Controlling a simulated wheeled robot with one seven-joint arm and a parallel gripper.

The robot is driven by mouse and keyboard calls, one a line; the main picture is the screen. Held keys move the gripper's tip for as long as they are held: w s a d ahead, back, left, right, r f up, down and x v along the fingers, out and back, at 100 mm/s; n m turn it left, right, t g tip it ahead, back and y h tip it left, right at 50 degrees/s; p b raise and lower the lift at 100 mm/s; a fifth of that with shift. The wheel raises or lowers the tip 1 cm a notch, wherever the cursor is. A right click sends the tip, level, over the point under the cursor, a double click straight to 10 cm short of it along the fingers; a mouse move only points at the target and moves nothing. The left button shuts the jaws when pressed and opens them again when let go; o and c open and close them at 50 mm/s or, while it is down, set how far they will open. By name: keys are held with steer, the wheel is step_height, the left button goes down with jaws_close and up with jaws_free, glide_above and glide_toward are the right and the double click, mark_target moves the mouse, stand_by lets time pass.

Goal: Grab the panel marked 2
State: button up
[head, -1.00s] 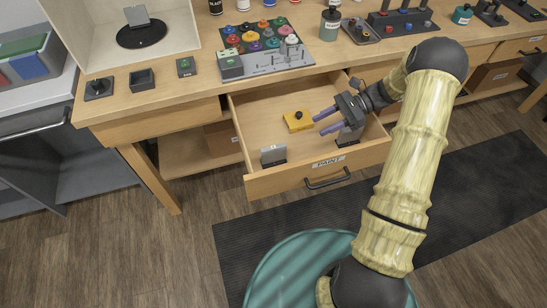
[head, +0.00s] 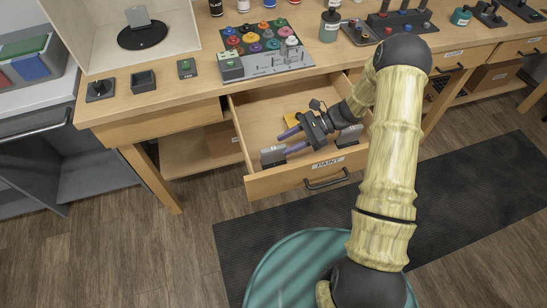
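The open drawer (head: 296,178), labelled PAINT, holds two small grey panels in dark bases. One panel (head: 272,152) stands at its front left and the other (head: 349,134) at its right. Their markings are too small to read, so I cannot tell which is marked 2. My gripper (head: 284,144), with two purple fingers, is inside the drawer area. Its fingers are apart with nothing seen between them. The fingertips point left, close to the upper side of the front left panel; I cannot tell whether they touch it.
The benchtop (head: 205,102) above carries a paint rack (head: 262,50), small dark fixtures and bottles. The drawer's left floor is clear.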

mark_target(281, 146)
steer(key=x, duration=0.3)
steer(key=r+p+x, duration=0.1)
steer(key=shift+s+a+f, duration=0.2)
steer(key=shift+s+a, duration=0.25)
steer(key=shift+a+f, duration=0.1)
steer(key=shift+a, duration=0.05)
jaws_close()
